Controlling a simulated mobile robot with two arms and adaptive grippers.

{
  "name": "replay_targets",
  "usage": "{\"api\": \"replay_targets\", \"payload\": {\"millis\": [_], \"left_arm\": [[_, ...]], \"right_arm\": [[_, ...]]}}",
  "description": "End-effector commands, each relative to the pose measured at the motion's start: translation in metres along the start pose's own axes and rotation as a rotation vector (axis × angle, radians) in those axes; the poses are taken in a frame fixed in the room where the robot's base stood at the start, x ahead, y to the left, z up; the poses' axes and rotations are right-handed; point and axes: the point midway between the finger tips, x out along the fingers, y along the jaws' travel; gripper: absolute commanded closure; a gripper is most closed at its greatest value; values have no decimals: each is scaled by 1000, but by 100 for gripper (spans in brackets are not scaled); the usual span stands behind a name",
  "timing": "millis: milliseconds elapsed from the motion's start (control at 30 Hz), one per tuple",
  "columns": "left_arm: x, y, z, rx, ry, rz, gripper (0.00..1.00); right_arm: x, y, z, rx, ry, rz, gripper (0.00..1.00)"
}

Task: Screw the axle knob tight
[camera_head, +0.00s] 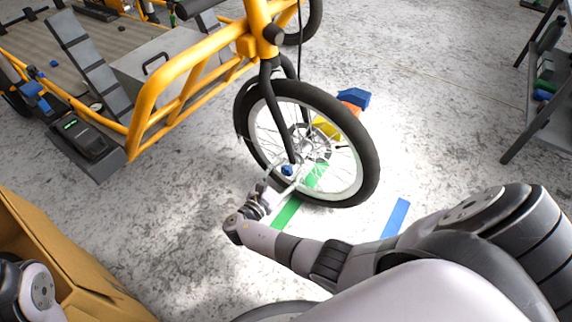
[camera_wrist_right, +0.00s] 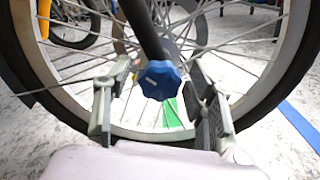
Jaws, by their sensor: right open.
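The blue axle knob (camera_head: 287,170) sits at the lower end of the black fork (camera_head: 269,110), at the hub of the front wheel (camera_head: 345,192). In the right wrist view the knob (camera_wrist_right: 159,80) is a faceted blue cap with a pale mark on its face. My right gripper (camera_head: 279,182) is at the knob in the head view. In the right wrist view its fingers (camera_wrist_right: 154,98) stand open, one on each side of the knob, with gaps showing. My left gripper is out of view; only part of my left arm shows at the lower left.
The yellow cargo bike frame (camera_head: 146,108) stands at the left, with a black box (camera_head: 91,137) on it. A cardboard box (camera_head: 62,245) is at the lower left. Green tape (camera_head: 286,212) and blue tape (camera_head: 395,217) mark the floor. A rack (camera_head: 545,130) stands at the right.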

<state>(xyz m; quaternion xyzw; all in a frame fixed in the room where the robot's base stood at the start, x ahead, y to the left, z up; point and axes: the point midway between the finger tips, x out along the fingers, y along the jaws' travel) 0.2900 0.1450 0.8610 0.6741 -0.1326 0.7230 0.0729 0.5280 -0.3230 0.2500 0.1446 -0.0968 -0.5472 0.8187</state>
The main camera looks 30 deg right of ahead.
Motion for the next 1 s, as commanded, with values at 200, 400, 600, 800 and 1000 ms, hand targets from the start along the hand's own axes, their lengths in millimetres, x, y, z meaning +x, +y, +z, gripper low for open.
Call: {"api": "replay_targets", "payload": {"millis": [200, 400, 600, 800, 1000], "left_arm": [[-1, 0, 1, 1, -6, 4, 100], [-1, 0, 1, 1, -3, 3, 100], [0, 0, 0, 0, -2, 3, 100], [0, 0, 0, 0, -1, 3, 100], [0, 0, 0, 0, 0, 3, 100]], "right_arm": [[-8, 0, -1, 0, 1, 0, 49], [-41, 0, -1, -1, 4, 0, 49], [-68, 0, -1, 0, 1, 0, 49], [-75, 0, 0, 0, 0, 0, 49], [-75, 0, 0, 0, 0, 0, 49]]}}
